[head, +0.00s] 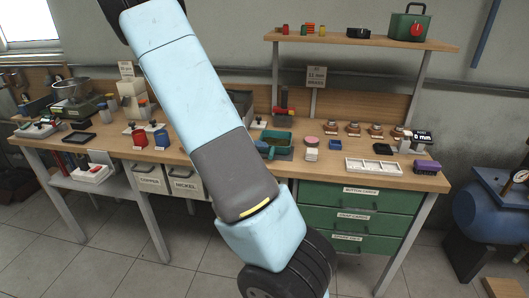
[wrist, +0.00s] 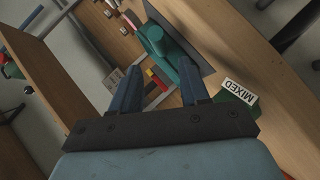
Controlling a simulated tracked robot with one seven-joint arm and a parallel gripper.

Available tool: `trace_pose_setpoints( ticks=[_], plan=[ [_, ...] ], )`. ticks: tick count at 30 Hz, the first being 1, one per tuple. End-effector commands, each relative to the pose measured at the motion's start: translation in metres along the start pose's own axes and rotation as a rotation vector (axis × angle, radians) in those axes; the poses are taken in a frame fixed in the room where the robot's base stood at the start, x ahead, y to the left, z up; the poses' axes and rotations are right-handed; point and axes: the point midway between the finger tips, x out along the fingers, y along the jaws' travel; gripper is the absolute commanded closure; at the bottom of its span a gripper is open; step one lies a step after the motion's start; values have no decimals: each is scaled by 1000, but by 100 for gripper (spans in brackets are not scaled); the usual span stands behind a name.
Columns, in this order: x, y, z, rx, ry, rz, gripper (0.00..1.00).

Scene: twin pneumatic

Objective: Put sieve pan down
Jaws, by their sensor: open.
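I cannot tell whether a finger touches the green piece. My gripper is not distinguishable in the head view.
A green block labelled MIXED (wrist: 238,91) is close to the right finger. A shelf (head: 355,41) runs above.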

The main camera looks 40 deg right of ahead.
Motion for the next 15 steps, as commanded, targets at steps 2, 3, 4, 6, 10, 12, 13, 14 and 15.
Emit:
trace_pose_setpoints(
  ticks=[2, 3, 4, 6, 10, 12, 13, 14, 15],
  plan=[
    [-17, -1, -1, 1, 3, -4, 55],
    [-24, 0, -1, 2, 3, -2, 55],
    [-28, 0, 0, 2, 2, -2, 55],
    [-39, 0, -1, 1, 2, -3, 55],
    [-53, 0, 0, 1, 0, -2, 55],
    [-57, 0, 0, 1, 0, -1, 55],
    [-59, 0, 0, 1, 0, -1, 55],
    [-60, 1, 0, 2, -2, -2, 55],
    [-62, 2, 1, 3, -7, -4, 55]
  ],
)
